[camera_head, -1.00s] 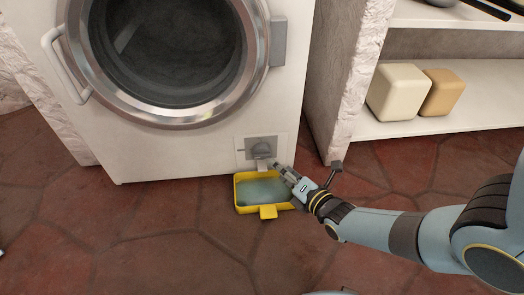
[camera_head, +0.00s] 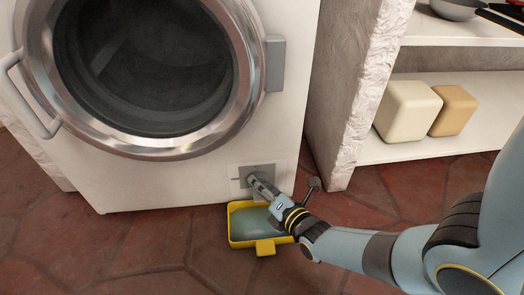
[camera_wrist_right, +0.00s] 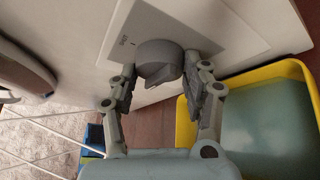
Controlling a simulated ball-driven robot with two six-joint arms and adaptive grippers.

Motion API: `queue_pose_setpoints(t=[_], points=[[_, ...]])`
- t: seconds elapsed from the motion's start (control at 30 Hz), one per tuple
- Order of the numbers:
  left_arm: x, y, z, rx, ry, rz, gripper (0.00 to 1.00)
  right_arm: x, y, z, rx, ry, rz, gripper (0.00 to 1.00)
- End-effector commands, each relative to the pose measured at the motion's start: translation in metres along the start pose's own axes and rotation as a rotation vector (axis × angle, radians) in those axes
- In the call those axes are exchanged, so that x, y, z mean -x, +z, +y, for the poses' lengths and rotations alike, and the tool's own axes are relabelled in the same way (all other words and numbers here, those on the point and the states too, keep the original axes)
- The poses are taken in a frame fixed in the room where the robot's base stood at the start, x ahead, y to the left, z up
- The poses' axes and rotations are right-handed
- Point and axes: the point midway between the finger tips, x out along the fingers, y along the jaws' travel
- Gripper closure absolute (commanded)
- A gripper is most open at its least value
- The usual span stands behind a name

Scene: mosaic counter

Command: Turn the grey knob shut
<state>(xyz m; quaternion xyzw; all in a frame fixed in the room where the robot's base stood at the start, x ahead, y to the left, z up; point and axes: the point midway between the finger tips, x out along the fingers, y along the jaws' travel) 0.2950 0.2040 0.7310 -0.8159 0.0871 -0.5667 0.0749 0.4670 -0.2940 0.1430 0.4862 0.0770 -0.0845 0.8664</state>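In the head view my right gripper (camera_head: 254,181) covers the knob and most of the panel's middle. In the right wrist view the right gripper (camera_wrist_right: 160,85) is open, with one finger on each side of the knob and the knob at the fingertips. I cannot tell whether a finger touches it. My left gripper is in neither current view.
A yellow tray (camera_head: 266,249) holding bluish-green water stands on the red tiled floor below the panel, under my right wrist. To the right is a rough white wall end (camera_head: 352,110) and a shelf (camera_head: 420,147) with two blocks. The round door (camera_head: 255,75) is above.

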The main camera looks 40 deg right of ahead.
Motion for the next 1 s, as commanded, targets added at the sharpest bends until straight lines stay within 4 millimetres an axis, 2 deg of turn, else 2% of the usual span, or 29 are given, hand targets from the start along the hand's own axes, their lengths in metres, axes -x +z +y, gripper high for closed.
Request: queue_pose_setpoints(t=[0.03, 0.13, 0.33, 0.6, 1.0], points=[[0.0000, 0.0000, 0.0000, 0.000, 0.000, 0.000, 0.36, 0.0000, 0.0001, 0.0001, 0.000, 0.000, 0.000, 0.70], [0.0000, 0.0000, 0.0000, 0.000, 0.000, 0.000, 0.36, 0.0000, 0.0002, 0.0001, 0.000, 0.001, 0.000, 0.84], [0.0001, 0.0001, 0.0000, 0.000, 0.000, -0.001, 0.36, -0.0010, 0.0001, -0.0011, -0.042, 0.025, -0.006, 0.84], [0.0002, 0.0003, 0.0000, 0.001, 0.000, -0.002, 0.36, -0.0027, -0.0008, -0.0040, -0.232, 0.130, -0.025, 0.84], [0.0004, 0.0005, 0.0001, 0.001, 0.000, -0.003, 0.36, -0.0010, -0.0005, -0.0037, -0.322, 0.180, -0.031, 0.84]])
